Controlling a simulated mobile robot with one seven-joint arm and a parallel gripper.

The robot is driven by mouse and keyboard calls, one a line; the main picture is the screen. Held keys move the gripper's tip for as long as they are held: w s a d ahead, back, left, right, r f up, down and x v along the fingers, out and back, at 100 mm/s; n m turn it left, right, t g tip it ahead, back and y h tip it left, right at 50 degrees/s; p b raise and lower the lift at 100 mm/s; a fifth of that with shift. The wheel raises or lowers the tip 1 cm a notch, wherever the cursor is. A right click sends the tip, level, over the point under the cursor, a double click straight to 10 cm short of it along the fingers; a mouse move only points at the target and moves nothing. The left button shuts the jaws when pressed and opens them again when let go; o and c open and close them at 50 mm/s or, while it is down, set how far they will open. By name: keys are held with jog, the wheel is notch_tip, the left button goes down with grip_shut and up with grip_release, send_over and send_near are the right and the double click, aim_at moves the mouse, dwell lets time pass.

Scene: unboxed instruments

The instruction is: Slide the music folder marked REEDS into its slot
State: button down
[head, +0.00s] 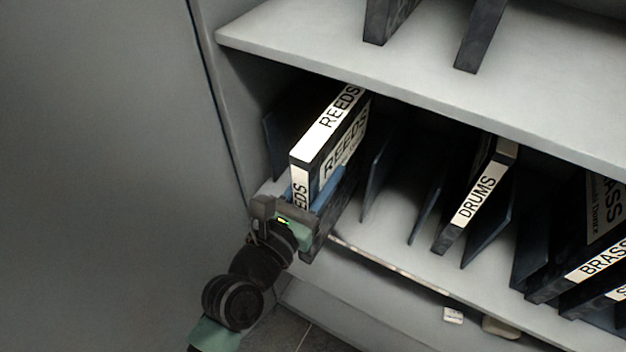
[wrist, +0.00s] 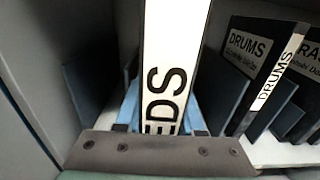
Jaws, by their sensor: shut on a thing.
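The REEDS folder (head: 327,130) is black with white labels. My gripper (head: 303,200) is shut on its near end, with blue fingers on either side of it. The folder stands upright, partly inside the shelf bay at the left, its near end sticking out past the shelf edge. In the wrist view the folder's white spine (wrist: 175,70) rises between my fingers (wrist: 162,118), showing the letters EDS. Blue dividers (head: 375,175) stand on the shelf to the right of the folder. Another divider (wrist: 88,92) shows to its left in the wrist view. The folder's far end is hidden.
The DRUMS folder (head: 477,200) stands among dividers to the right, with the BRASS folder (head: 600,262) farther right. An upper shelf (head: 420,70) hangs above. A grey side panel (head: 225,100) bounds the bay at left. Bare shelf (head: 395,225) shows between REEDS and DRUMS.

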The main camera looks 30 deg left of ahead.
jog(key=w, duration=0.3)
jog(key=w+p, duration=0.1)
jog(key=w, duration=0.3)
jog(key=w+p, duration=0.1)
jog(key=w, duration=0.2)
jog(key=shift+w+d+f, duration=0.1)
jog(key=shift+w+d, duration=0.15)
jog(key=shift+w, duration=0.1)
jog(key=shift+w+f, duration=0.15)
jog(key=shift+w, duration=2.35)
